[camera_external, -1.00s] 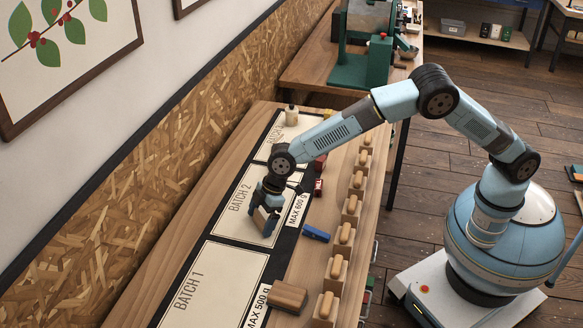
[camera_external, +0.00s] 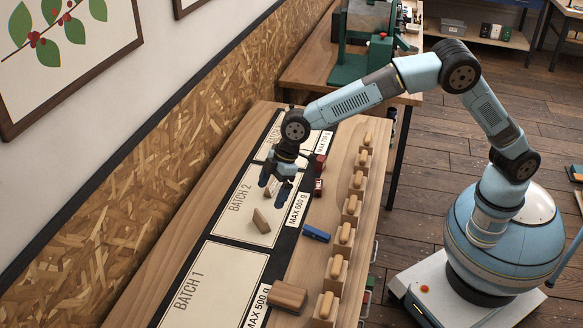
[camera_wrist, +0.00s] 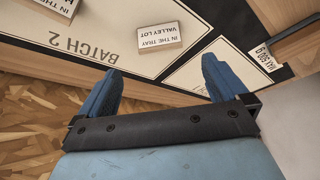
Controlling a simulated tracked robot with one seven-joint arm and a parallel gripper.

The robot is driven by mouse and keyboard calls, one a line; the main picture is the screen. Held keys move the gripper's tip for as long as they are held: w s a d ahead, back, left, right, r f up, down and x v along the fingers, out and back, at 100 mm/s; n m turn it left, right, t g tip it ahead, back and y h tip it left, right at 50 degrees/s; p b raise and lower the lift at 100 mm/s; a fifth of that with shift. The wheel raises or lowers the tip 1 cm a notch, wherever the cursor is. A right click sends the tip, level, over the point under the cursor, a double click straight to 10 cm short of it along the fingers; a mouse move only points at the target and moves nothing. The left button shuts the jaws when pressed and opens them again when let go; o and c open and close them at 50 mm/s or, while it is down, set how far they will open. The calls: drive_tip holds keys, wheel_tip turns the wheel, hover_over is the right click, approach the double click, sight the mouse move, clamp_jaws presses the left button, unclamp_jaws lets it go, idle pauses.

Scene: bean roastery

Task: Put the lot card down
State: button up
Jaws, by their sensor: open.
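A small tan wooden card block (camera_external: 261,221) rests on the BATCH 2 panel (camera_external: 232,226), its face turned at an angle. My gripper (camera_external: 277,184) is open and empty, above the far part of that panel, clear of the block. A second light piece (camera_external: 270,194) shows partly behind my fingers. In the wrist view my two blue fingers (camera_wrist: 158,88) are spread with nothing between them. A block reading VALLEY LOT, IN THE TRAY (camera_wrist: 160,37) lies on the panel beyond them. Another labelled block (camera_wrist: 45,14) is cut off at the top left. I cannot tell which matches which.
A blue object (camera_external: 316,233), a brown wooden block (camera_external: 287,297) and red items (camera_external: 318,187) lie along the right of the panels. Several wooden holders (camera_external: 343,242) line the bench's right edge. The BATCH 1 panel (camera_external: 215,285) is bare.

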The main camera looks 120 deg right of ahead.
drive_tip(key=s+a+r, duration=0.8)
drive_tip(key=s+r, duration=0.2)
drive_tip(key=s, duration=0.1)
drive_tip(key=s+a+r, duration=0.9)
drive_tip(key=s+r, duration=0.2)
drive_tip(key=s, duration=0.1)
drive_tip(key=s+a+f, duration=0.1)
drive_tip(key=s+a, duration=0.2)
drive_tip(key=s, duration=0.7)
drive_tip(key=s+a+f, duration=0.1)
drive_tip(key=s+a, duration=0.2)
drive_tip(key=s, duration=0.8)
drive_tip(key=s+a+t, duration=0.1)
drive_tip(key=s+a, duration=0.3)
drive_tip(key=s, duration=0.6)
drive_tip(key=shift+s+f, duration=0.4)
